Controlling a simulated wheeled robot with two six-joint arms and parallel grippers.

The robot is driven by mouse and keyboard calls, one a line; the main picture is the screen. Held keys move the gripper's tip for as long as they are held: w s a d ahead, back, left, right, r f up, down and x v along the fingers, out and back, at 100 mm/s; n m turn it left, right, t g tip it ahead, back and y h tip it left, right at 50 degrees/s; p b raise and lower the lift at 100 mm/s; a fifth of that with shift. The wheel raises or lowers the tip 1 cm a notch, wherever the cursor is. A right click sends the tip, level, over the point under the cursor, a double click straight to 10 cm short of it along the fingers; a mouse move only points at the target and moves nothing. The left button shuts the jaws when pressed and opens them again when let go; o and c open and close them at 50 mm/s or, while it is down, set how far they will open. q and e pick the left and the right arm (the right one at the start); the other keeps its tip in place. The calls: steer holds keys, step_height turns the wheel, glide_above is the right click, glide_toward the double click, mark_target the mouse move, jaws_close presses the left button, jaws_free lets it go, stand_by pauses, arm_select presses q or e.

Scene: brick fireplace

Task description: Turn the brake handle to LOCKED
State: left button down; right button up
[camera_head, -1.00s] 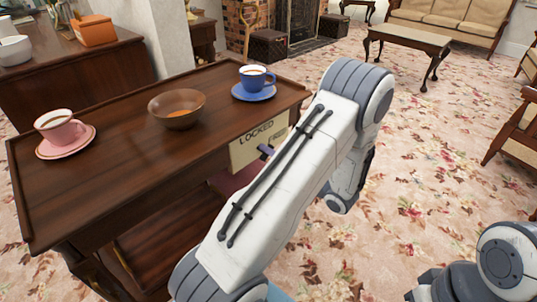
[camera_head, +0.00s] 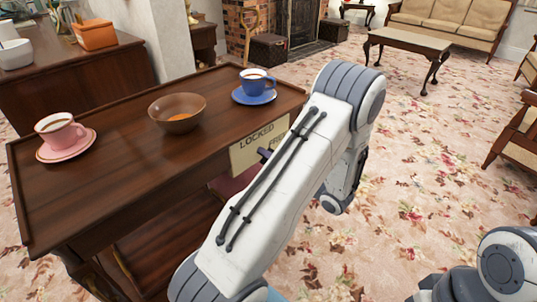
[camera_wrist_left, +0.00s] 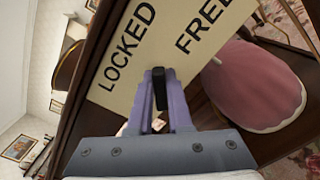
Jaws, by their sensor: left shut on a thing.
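The cream label plate (camera_head: 246,156) is on the end of the dark wooden trolley, with LOCKED at its left and FREE partly hidden behind my arm in the head view. In the left wrist view the plate (camera_wrist_left: 122,84) shows both words. My left gripper (camera_wrist_left: 159,76) is shut on the black brake handle (camera_wrist_left: 160,98), which stands between its two purple fingers, just below the words. The handle's pivot and lower part are hidden by the gripper. My right gripper is out of view; only part of that arm shows at the lower right.
The trolley top (camera_head: 110,125) bears a pink cup (camera_head: 60,131) on a saucer, a brown bowl (camera_head: 177,112) and a blue cup (camera_head: 256,81) on a saucer. A pink rounded thing (camera_wrist_left: 255,85) lies beside the plate in the wrist view. Carpet right of the trolley is open.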

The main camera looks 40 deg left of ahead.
arm_select(q)
steer(key=shift+r+n+p, duration=0.15)
steer(key=shift+n+p, duration=0.35)
steer(key=shift+n, duration=0.5)
steer(key=shift+s+n+p, duration=0.1)
steer(key=shift+n+p, duration=0.3)
steer(key=shift+n, duration=0.8)
steer(key=n, duration=0.4)
steer(key=shift+s+n, duration=0.1)
steer(key=shift+n, duration=0.3)
steer(key=c, duration=0.8)
jaws_free()
steer(key=shift+c, duration=0.2)
